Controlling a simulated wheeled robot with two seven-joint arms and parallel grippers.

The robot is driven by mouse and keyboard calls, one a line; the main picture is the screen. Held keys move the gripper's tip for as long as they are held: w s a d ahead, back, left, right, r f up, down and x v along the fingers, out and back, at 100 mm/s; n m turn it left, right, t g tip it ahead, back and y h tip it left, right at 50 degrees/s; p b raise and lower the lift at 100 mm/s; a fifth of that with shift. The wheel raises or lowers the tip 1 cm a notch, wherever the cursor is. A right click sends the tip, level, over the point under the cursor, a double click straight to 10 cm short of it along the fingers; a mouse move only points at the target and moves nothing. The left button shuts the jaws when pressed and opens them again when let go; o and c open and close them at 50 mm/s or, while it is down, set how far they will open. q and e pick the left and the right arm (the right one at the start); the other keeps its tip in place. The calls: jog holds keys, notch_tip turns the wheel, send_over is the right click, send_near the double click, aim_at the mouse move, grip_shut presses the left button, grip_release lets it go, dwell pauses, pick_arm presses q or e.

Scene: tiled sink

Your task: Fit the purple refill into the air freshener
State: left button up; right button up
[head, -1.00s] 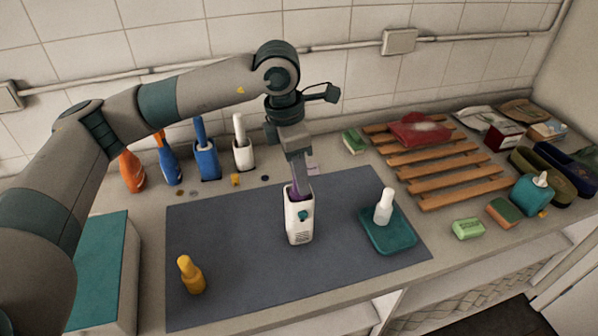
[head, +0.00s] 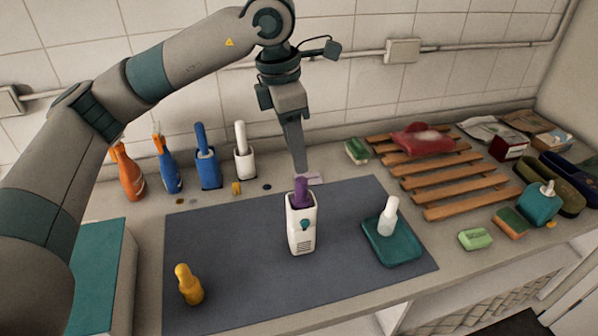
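The white air freshener (head: 300,232) stands upright on the dark grey mat (head: 235,255), with a teal button on its front. The purple refill (head: 302,192) stands upright in the opening at its top, its upper part sticking out. How deep it sits inside is hidden. My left gripper (head: 299,168) is above the refill, pointing down, and looks clear of it. Its fingers are seen edge-on, so their gap does not show. My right gripper is not in the view.
A white bottle (head: 388,218) stands on a teal tray (head: 392,250) at the mat's right. A wooden rack (head: 450,185) lies at the right. Spray bottles and brushes line the wall.

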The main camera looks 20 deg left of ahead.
pick_arm(q)
jog(key=shift+s+a+r+b, duration=0.1)
jog(key=shift+a+r+b, duration=0.1)
jog(key=shift+r, duration=0.8)
jog(key=shift+s+a+r+b, duration=0.1)
jog(key=shift+r+b, duration=0.1)
jog(key=shift+r, duration=0.8)
